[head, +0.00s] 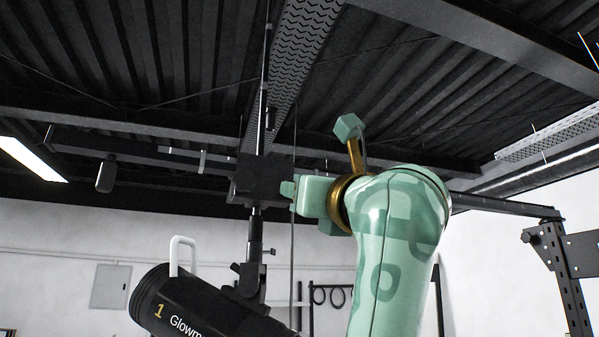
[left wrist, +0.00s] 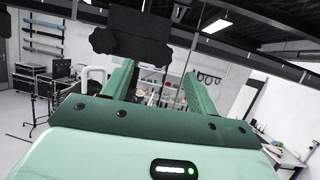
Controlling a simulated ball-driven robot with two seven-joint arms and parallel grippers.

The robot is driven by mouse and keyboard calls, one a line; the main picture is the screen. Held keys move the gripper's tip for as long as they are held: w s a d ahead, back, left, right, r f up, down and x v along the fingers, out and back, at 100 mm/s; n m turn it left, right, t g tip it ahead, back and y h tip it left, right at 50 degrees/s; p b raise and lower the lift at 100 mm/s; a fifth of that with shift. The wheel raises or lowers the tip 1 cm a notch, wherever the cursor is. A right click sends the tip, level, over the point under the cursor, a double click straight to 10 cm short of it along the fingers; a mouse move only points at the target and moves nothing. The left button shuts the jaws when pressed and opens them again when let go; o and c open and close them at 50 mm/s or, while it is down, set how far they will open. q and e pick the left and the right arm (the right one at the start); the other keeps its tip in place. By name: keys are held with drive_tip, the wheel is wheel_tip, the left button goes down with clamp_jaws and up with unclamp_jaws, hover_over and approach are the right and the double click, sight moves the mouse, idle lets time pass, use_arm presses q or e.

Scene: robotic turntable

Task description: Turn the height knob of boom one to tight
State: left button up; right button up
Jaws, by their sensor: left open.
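A black clamp block (head: 262,180) sits on the upright pole of the boom in the head view. A black lamp marked "1" (head: 190,303) hangs below it. My left gripper (head: 287,193) is just right of the block, its fingertips pointing at the block's right side. In the left wrist view, the two green fingers (left wrist: 160,86) are spread apart with nothing visible held between them. A dark block (left wrist: 132,38) shows beyond and above them. I cannot make out the height knob or its setting; the gripper may hide it. My right gripper is in neither view.
The horizontal boom (head: 125,150) runs left from the block. A white handle (head: 183,255) stands up from the lamp. A thin cable hangs just right of the pole. A black upright frame (head: 562,255) stands at the far right. Ceiling beams pass overhead.

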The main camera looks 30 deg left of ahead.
use_arm(q)
drive_tip(key=p+x, duration=0.2)
drive_tip(key=x, duration=0.3)
drive_tip(key=shift+w+a+r, duration=0.1)
drive_tip(key=shift+w+a, duration=0.05)
drive_tip(key=shift+w, duration=0.1)
drive_tip(key=c, duration=1)
